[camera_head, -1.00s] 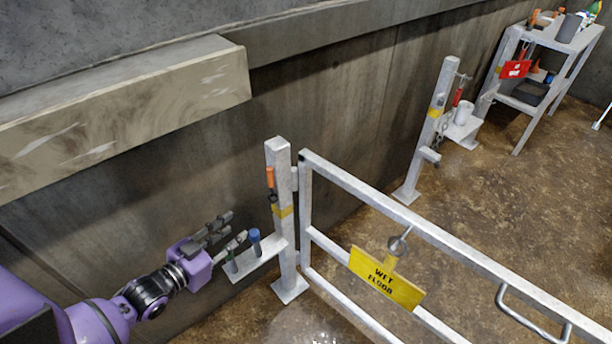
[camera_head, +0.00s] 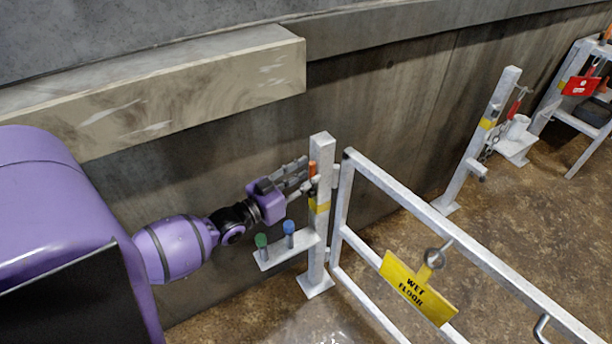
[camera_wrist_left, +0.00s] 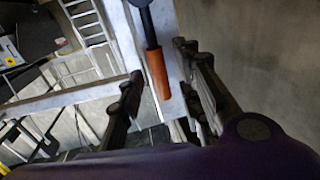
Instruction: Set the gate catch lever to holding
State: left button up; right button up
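The catch lever is a dark arm with an orange handle (camera_head: 313,169) on the upper part of the white gate post (camera_head: 319,255). In the left wrist view the orange handle (camera_wrist_left: 157,72) lies between the two fingers, nearer the viewer's left finger, and points down. My left gripper (camera_head: 306,177) is open beside the post at handle height. Its fingers (camera_wrist_left: 160,75) are apart, with gaps visible around the handle, so it is not closed on it. Part of the lever is hidden behind the fingers in the head view. My right gripper is not in view.
A shelf (camera_head: 278,252) with a green knob (camera_head: 261,241) and a blue knob (camera_head: 289,228) juts from the post, below my gripper. The white gate (camera_head: 400,207) with a yellow wet-floor sign (camera_head: 416,288) stands to the right. A concrete wall (camera_head: 390,120) is behind.

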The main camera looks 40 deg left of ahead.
pick_arm(q)
jog(key=shift+w, duration=0.15)
grip_shut()
jog(key=shift+d, duration=0.15)
dwell(0.4)
jog(key=s+d+f+m+h+b, duration=0.1)
jog(key=d+f+m, duration=0.1)
jog(key=m, duration=0.4)
jog(key=s+d+f+m+t+h+b, duration=0.1)
jog(key=d+f+m+b, duration=0.1)
jog(key=d+m, duration=0.2)
jog(key=shift+s+f+m, duration=0.25)
jog(key=shift+s+m, duration=0.15)
jog(key=shift+m, duration=0.8)
jog(key=shift+d, duration=0.1)
grip_release()
jog(key=shift+t, duration=0.3)
